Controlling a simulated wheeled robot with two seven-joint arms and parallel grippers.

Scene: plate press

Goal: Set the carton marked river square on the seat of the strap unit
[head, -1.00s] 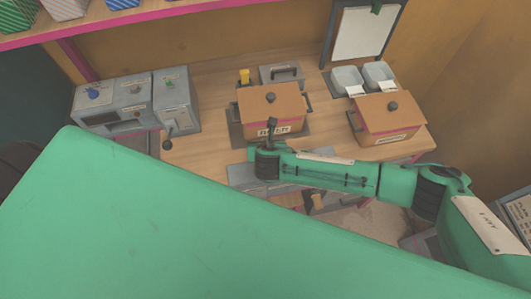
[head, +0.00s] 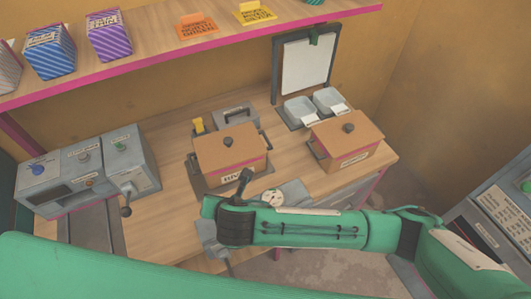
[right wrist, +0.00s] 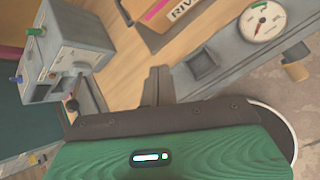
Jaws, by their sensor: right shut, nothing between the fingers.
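A brown box (head: 222,152) with a dark knob stands on a dark plate at the middle of the bench. Its front label starts with "RIV" in the right wrist view (right wrist: 182,10); the rest is cut off there. A similar brown box (head: 362,152) stands to its right, its label too small to read. I cannot tell which unit is the strap unit. My right gripper (head: 245,175) is shut and empty in front of the first box; its fingers also show in the right wrist view (right wrist: 157,82). My left gripper is not in view.
A grey unit (head: 85,170) with knobs and a lever stands at the left. A round gauge (right wrist: 263,22) sits on a grey unit at the bench front. Striped cartons (head: 108,36) line the shelf (head: 200,58) above. Two pale trays (head: 300,110) stand at the back right.

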